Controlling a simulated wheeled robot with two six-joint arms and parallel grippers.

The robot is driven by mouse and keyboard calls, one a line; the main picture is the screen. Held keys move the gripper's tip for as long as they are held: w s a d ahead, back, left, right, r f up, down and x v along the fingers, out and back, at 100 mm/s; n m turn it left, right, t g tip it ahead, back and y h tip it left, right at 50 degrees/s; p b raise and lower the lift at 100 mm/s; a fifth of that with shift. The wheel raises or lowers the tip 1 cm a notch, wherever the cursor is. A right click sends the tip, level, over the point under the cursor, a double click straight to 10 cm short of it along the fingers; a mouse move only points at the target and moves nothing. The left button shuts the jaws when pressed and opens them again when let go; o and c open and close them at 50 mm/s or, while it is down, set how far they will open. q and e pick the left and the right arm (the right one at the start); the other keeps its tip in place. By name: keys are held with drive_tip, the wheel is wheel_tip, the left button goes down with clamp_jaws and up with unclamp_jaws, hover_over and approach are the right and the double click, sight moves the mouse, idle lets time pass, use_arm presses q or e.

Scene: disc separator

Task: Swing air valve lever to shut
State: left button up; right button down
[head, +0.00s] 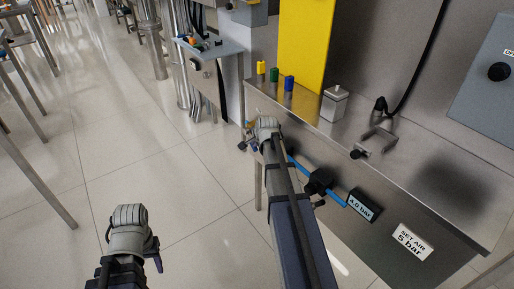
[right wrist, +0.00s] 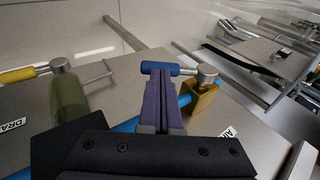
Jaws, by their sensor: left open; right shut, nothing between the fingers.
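In the right wrist view the air valve has a blue lever (right wrist: 158,67) reaching left from a round silver hub (right wrist: 206,73) on a brass body (right wrist: 203,98). A partly cut-off label (right wrist: 228,133) sits below it. My right gripper (right wrist: 158,78) is shut and empty, its purple fingertips at the lever's middle; I cannot tell whether they touch. In the head view my right gripper (head: 249,138) is at the bench's left end, mostly hidden by its wrist; the lever is hard to make out there. My left gripper (head: 155,256) is open, low at the left over the floor, largely hidden.
Another valve with a yellow lever (right wrist: 22,74) stands left, over a label reading DRA (right wrist: 14,123). The bench (head: 432,190) holds small coloured pieces and a metal box (head: 334,104). A pressure display (head: 360,205) reads 4.0 bar; a sign (head: 413,242) says SET AIR 5 bar.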

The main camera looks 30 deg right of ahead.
sight(254, 150)
drive_tip(key=shift+w+f, duration=0.15)
drive_tip(key=shift+f, duration=0.2)
drive_tip(key=f+b, duration=0.2)
drive_tip(key=b, duration=0.1)
drive_tip(key=shift+w+f, duration=0.25)
drive_tip(key=shift+w, duration=0.05)
drive_tip(key=shift+t, duration=0.8)
drive_tip(key=b+x, duration=0.4)
drive_tip(key=b, duration=0.1)
drive_tip(key=shift+w+a+f, duration=0.2)
drive_tip(key=shift+a+f, duration=0.05)
drive_tip(key=shift+a, duration=0.15)
drive_tip(key=s+a, duration=0.1)
drive_tip(key=s, duration=1.2)
drive_tip(key=shift+s+a, duration=0.35)
drive_tip(key=shift+s, duration=0.05)
